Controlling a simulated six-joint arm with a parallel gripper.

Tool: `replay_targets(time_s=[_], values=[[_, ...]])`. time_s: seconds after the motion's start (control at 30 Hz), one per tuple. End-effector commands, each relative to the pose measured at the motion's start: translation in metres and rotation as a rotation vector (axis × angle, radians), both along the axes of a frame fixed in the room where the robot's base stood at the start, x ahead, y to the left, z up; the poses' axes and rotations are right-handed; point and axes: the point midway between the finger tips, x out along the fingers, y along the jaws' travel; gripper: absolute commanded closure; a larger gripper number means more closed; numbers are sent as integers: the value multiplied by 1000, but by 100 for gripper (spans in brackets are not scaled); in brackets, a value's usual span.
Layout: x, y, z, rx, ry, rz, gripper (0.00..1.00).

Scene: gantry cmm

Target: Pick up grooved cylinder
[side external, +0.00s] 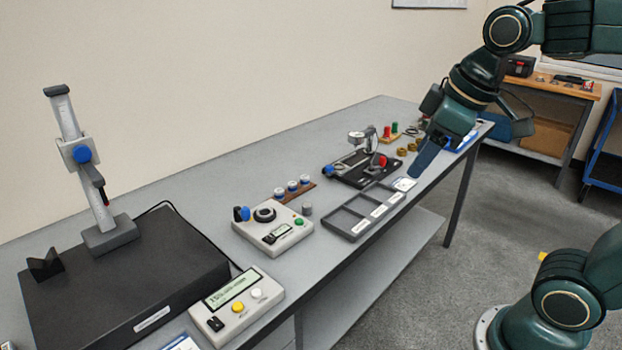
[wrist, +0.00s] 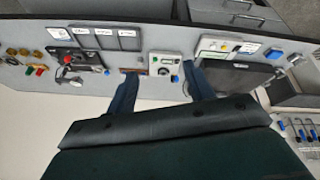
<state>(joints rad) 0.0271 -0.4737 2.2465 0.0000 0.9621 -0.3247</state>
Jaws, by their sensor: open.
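A small grey cylinder (side external: 307,209) stands upright on the table at the right of a light grey gauge box (side external: 272,228) in the side view. It is the likeliest grooved cylinder, but its grooves are too small to make out. I cannot pick it out surely in the wrist view. My gripper (side external: 428,158) is over the far right part of the table, well away from the cylinder. In the wrist view my gripper (wrist: 160,70) has its two blue fingers wide apart, with nothing held between them. The gauge box (wrist: 163,64) shows between them, farther off.
A dark sectioned tray (side external: 350,228) lies along the front edge. Behind it are a black fixture (side external: 358,168) and brass pieces (side external: 412,147). A tall height gauge (side external: 85,165) stands on a black plate (side external: 130,285) at left. Bare table lies along the wall.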

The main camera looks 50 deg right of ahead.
Motion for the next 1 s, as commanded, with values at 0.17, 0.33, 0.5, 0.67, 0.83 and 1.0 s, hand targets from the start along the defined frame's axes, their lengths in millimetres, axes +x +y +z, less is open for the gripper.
replay_targets(time_s=[0.17,0.33,0.5,0.67,0.83,1.0], values=[[40,-5,9,-56,45,127,48],[77,-11,12,-104,86,255,48],[115,-17,9,-146,126,383,48],[150,-24,2,-181,162,506,48],[187,-33,-11,-212,199,639,48],[222,-42,-29,-237,233,772,48]])
